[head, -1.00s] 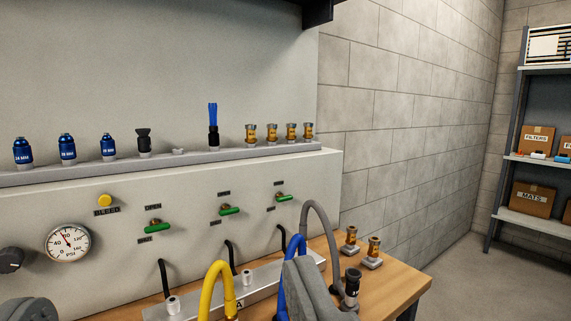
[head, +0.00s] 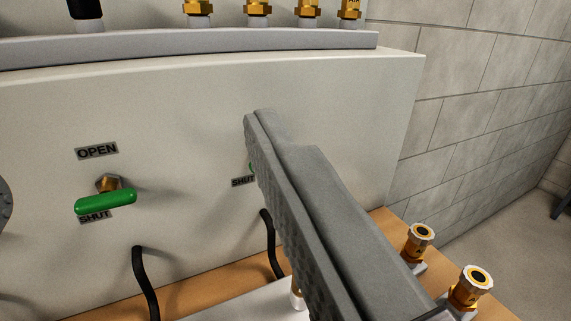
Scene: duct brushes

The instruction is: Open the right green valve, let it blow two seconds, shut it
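The right green valve is almost wholly hidden behind my gripper's right finger. Only a sliver of its green handle (head: 251,168) shows, just above a SHUT label (head: 243,182), and I cannot tell how the handle is turned. My gripper (head: 130,162) is open and holds nothing I can see. Its right finger, with a ribbed pad facing left, reaches toward the panel in front of that valve. I cannot tell whether the right finger touches the valve.
The middle green valve (head: 105,202) lies between OPEN and SHUT labels, left of my right finger. Two brass fittings (head: 420,240) stand on the wooden bench at right. A ledge with brass fittings (head: 258,12) runs above.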

